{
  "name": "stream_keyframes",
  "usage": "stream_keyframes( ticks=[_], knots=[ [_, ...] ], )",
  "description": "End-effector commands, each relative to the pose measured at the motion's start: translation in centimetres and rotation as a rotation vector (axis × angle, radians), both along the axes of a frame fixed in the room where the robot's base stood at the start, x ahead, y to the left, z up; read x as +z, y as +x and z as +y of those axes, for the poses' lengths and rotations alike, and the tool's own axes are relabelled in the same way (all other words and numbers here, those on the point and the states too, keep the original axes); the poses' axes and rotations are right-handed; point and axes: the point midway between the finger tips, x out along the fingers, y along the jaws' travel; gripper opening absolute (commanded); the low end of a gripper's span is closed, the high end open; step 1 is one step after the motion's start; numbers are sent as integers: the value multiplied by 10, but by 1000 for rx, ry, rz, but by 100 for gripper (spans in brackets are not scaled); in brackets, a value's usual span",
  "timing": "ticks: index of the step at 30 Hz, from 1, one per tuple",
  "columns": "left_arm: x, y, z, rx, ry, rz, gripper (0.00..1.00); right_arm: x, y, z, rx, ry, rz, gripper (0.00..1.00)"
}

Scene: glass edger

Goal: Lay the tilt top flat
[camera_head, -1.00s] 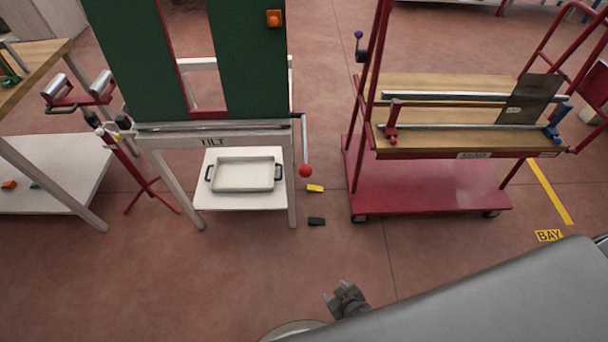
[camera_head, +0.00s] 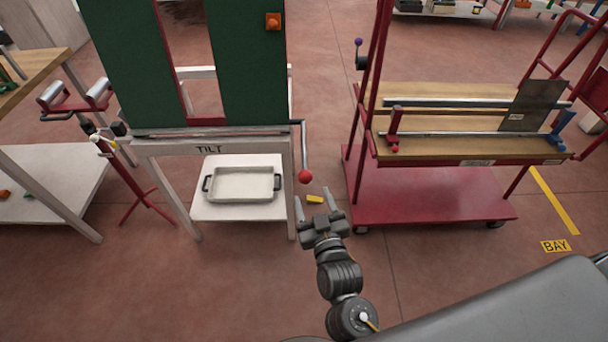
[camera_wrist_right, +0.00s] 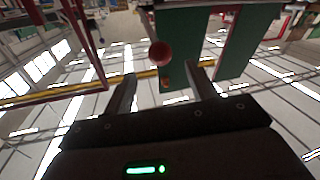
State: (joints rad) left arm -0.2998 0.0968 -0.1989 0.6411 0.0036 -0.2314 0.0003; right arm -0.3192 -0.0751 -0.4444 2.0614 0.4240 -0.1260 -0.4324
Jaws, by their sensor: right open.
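A grey lever (camera_head: 303,145) with a red ball knob (camera_head: 305,176) hangs down at the frame's right side. My right gripper (camera_head: 319,204) is open and empty, its fingers pointing up the picture, just below the knob and apart from it. In the wrist view the red knob (camera_wrist_right: 160,53) shows beyond the gap between the open fingers (camera_wrist_right: 162,88). My left gripper is not in view.
A white tray (camera_head: 243,199) sits on the frame's lower shelf. A yellow block (camera_head: 315,199) lies on the floor beyond my right fingers. A red cart (camera_head: 430,192) with wooden shelves stands at right, a red roller stand (camera_head: 126,172) at left. Front floor is clear.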

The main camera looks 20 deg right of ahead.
Motion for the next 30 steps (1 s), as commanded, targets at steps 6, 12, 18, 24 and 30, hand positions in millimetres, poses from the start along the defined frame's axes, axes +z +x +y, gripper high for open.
stream_keyframes(
  ticks=[6, 12, 18, 24, 30],
  knots=[
    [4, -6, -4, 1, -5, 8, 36, 2, 43, -1, 0, -2, -3, 57],
    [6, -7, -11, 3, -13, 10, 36, 1, 72, -2, 1, -2, 0, 57],
    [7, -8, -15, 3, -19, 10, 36, 0, 84, -2, 0, -1, 1, 57],
    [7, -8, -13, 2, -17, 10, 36, 0, 85, -2, 1, -1, 1, 57],
    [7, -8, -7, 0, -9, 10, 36, 0, 84, -2, 1, -1, 0, 40]
  ],
)
